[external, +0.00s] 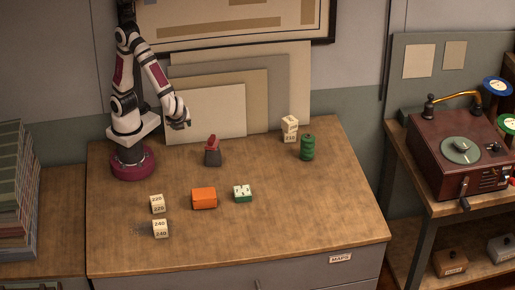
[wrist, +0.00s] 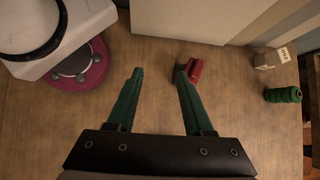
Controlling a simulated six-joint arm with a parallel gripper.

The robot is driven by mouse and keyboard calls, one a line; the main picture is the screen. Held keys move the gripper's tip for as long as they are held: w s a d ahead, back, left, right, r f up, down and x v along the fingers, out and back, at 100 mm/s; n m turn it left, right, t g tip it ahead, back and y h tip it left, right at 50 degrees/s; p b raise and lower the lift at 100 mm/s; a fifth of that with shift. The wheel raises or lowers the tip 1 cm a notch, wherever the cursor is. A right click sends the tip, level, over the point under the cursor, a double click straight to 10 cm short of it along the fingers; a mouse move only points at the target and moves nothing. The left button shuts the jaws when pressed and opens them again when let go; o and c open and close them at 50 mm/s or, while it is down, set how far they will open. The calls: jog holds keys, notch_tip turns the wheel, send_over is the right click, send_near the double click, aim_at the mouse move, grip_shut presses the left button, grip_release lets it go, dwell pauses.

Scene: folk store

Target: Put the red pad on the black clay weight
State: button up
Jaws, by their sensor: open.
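A small red piece, seemingly the red pad (external: 211,139), shows at the top of a dark grey-black block, seemingly the black clay weight (external: 212,158), near the back of the table. In the wrist view the red pad (wrist: 196,70) shows just right of the right fingertip, and the dark weight (wrist: 180,75) is partly hidden by that finger. I cannot tell whether the pad rests fully on the weight. My gripper (external: 185,123) is raised to the left of them; its green fingers (wrist: 158,78) are open and empty in the wrist view.
An orange block (external: 204,198), a white-topped green block (external: 242,194) and numbered cubes (external: 157,204) stand toward the front. A green spool-like piece (external: 307,147) and stacked pale cubes (external: 290,130) stand back right. Boards (external: 205,112) lean on the wall. The right front table is clear.

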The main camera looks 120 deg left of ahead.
jog(key=s+d+r+n+t+h, duration=0.2)
jog(key=s+d+n+t+h, duration=0.1)
jog(key=s, duration=0.3)
jog(key=shift+s+d+t+h, duration=0.4)
jog(key=shift+d+t+h, duration=0.25)
jog(key=shift+h, duration=0.25)
